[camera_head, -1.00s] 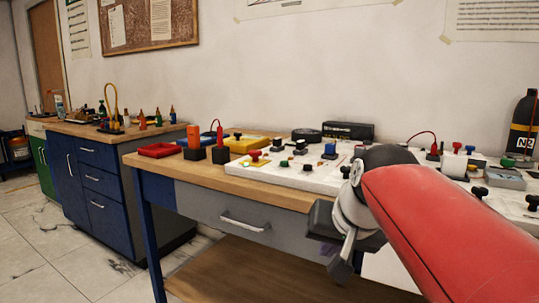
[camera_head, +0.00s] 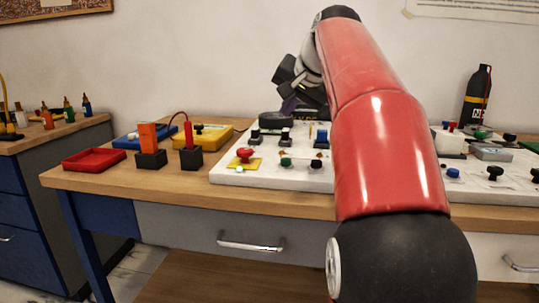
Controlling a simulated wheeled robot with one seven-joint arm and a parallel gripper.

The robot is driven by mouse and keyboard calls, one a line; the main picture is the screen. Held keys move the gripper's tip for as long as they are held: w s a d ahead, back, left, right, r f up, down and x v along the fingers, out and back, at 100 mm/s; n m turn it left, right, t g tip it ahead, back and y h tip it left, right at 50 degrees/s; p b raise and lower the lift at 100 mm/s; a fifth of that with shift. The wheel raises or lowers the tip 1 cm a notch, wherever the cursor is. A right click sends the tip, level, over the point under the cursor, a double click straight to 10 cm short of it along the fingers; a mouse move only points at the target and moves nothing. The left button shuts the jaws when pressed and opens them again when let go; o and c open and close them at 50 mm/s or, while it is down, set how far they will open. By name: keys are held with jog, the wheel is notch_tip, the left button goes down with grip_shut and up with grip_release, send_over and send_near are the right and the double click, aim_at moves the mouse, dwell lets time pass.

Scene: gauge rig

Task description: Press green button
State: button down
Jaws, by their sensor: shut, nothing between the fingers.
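A white panel (camera_head: 225,174) on the wooden workbench carries several coloured buttons and knobs. A small dark green button (camera_head: 286,162) is near its front edge, right of a red mushroom button (camera_head: 245,155) on a yellow plate. A black button stands to the right of the green one. Another green knob (camera_head: 481,135) shows farther right, beside the gas bottle. My gripper (camera_head: 288,106) is above the back of the panel, behind and above the front green button and apart from it. Its fingers are dark and small, shut and empty. My red arm hides the panel's middle.
Left of the panel are a red tray (camera_head: 94,160), an orange block (camera_head: 147,136) in a black base, a yellow case (camera_head: 203,136) and a red plug with a cable. A black gas bottle (camera_head: 478,97) stands at the back right.

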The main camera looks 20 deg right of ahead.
dwell(0.4)
jog(key=b, duration=0.8)
send_over(288, 161)
notch_tip(288, 161, down, 8)
jog(key=shift+r, duration=0.15)
jog(key=shift+f, duration=0.5)
jog(key=shift+f+b, duration=0.15)
jog(key=shift+b, duration=0.15)
dwell(0.8)
jog(key=shift+f, duration=0.25)
jog(key=shift+f+b, duration=0.45)
jog(key=shift+f, duration=0.1)
dwell(0.6)
dwell(0.3)
jog(key=shift+r+p, duration=0.95)
jog(key=shift+p, duration=0.1)
